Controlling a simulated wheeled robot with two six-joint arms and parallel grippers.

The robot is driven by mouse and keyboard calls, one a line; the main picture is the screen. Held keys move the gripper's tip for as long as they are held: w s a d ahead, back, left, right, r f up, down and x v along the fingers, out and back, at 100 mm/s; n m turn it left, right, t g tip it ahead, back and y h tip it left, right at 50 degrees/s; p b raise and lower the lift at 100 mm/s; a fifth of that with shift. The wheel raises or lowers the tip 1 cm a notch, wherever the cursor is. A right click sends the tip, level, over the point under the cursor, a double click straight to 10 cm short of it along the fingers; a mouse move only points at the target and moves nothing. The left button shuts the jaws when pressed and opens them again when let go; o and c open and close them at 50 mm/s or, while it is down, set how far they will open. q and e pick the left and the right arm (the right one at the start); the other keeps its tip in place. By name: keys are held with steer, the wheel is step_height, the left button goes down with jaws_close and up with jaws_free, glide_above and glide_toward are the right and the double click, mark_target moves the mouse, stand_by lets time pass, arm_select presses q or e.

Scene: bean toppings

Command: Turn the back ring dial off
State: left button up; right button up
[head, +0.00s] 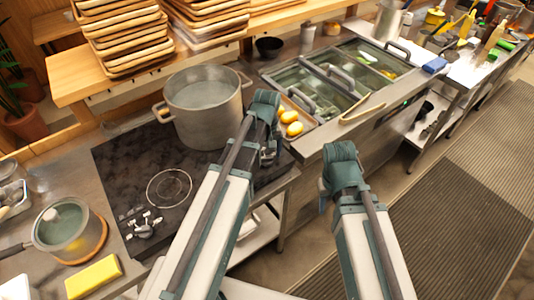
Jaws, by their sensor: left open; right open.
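The black cooktop (118,180) lies at the left, with a marked front ring (169,188) that is bare. A large steel pot (207,118) stands on its back part and hides the ring there. Small metallic dials (145,224) sit near the cooktop's front left corner; which one serves the back ring, and how each is turned, I cannot tell. My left gripper (268,155) is open and empty, right of the pot and well apart from the dials. My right gripper (324,196) is open, mostly hidden by its own arm, above the floor right of the counter.
A lidded saucepan (68,229) and a yellow sponge (93,277) lie at the front left. A tray with yellow items (291,117) is right of the pot. Stacked wooden trays (120,35) stand behind. Covered food wells (325,80) are further right.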

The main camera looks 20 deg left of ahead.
mark_target(267, 157)
arm_select(q)
step_height(267, 157, up, 14)
steer(key=p, duration=1.3)
steer(key=shift+p, duration=0.35)
steer(key=shift+f, duration=0.15)
steer(key=s+d+f+m+b, duration=0.4)
steer(key=s+d+m+b, duration=0.1)
steer(key=s, duration=0.2)
steer(key=s+d+f+m+y+b, duration=0.1)
steer(key=s+d+f+m+b, duration=0.3)
steer(key=s+d+f+m, duration=0.1)
steer(key=shift+s+d+f+b, duration=0.3)
steer(key=shift+s+d+b, duration=0.15)
steer(key=shift+s, duration=0.7)
